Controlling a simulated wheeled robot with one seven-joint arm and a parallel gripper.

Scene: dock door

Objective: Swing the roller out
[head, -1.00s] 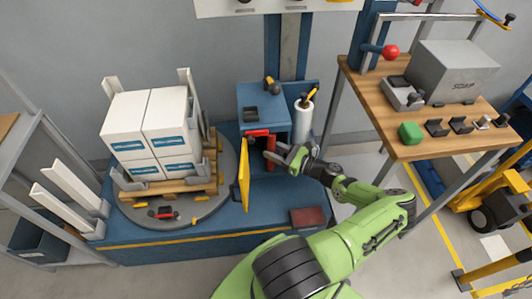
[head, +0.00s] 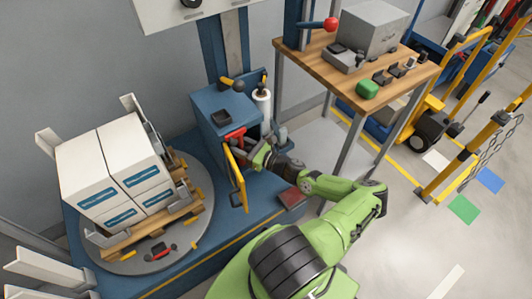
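The blue wrapper carriage (head: 212,128) stands on the blue base, with its yellow door (head: 236,180) swung open toward me. A red handle (head: 235,135) shows at the top of its front opening. My gripper (head: 256,153) is at this opening, just right of the yellow door. Its fingers are small and partly overlapped by the door and carriage, so I cannot tell whether they hold anything. A white film roll (head: 262,103) stands upright behind my gripper. Any roller inside the carriage is hidden by the door and my gripper.
White boxes (head: 105,170) sit on a pallet on the grey turntable (head: 200,215) at left. A wooden bench (head: 390,98) with a grey box and a green block stands at back right. A dark red pad (head: 292,198) lies on the base.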

